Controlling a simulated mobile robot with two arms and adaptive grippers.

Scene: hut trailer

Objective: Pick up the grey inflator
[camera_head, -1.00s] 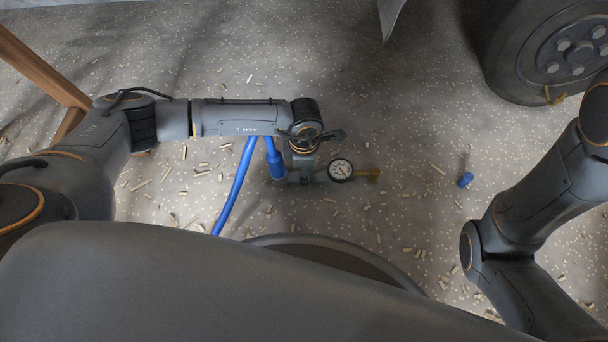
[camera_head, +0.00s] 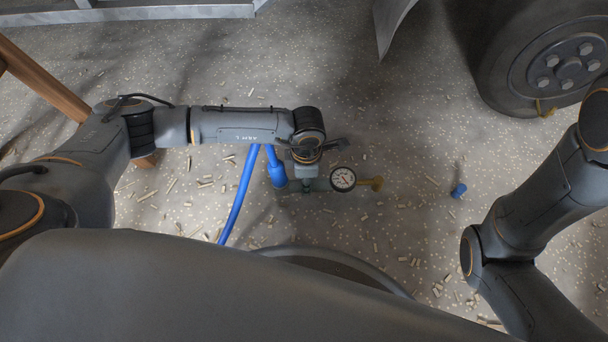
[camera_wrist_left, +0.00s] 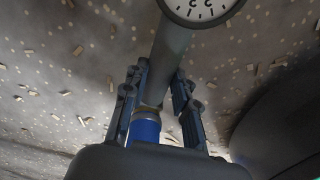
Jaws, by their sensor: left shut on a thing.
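The grey inflator (camera_head: 309,184) has a round white gauge (camera_head: 343,179), a brass end and a blue hose (camera_head: 238,195) at its left. My left gripper (camera_head: 306,174) is over it in the head view, partly hidden by my wrist. In the left wrist view, the fingers of my left gripper (camera_wrist_left: 163,105) are on both sides of the inflator's grey body (camera_wrist_left: 168,60), shut on it. The gauge (camera_wrist_left: 201,8) is cut by the top edge, and the blue hose end (camera_wrist_left: 145,128) is between the finger bases. My right gripper is not in view.
A wheel (camera_head: 560,55) stands at the top right and a wooden leg (camera_head: 45,78) at the left. A small blue piece (camera_head: 459,190) is right of the inflator. Many pale chips litter the grey floor. A metal edge (camera_head: 392,25) hangs at the top.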

